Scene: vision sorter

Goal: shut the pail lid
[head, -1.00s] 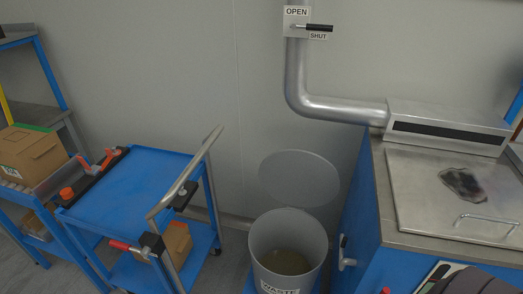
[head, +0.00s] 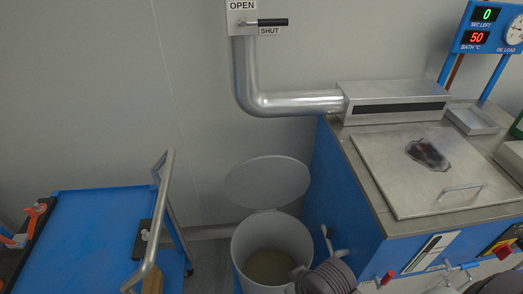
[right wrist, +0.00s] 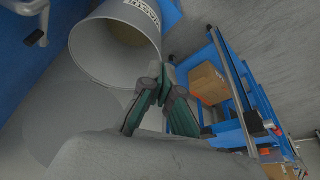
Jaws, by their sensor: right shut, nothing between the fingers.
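The grey waste pail (head: 272,250) stands on the floor between the blue trolley and the blue bench, with something brownish at its bottom. Its round grey lid (head: 267,183) stands open, raised at the back against the wall side. In the right wrist view the pail (right wrist: 88,55) lies at the upper left, and the lid (right wrist: 62,118) appears below it. My right gripper (right wrist: 161,78) is shut and empty, close to the pail in that view. In the head view part of my right arm covers the pail's lower right rim. My left gripper is not in view.
A blue trolley (head: 85,235) with a bent metal handle (head: 160,210) stands left of the pail. The blue bench (head: 345,200) with a flat metal cover (head: 400,185) stands right. A metal duct (head: 290,103) with an OPEN/SHUT lever (head: 268,22) runs along the wall.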

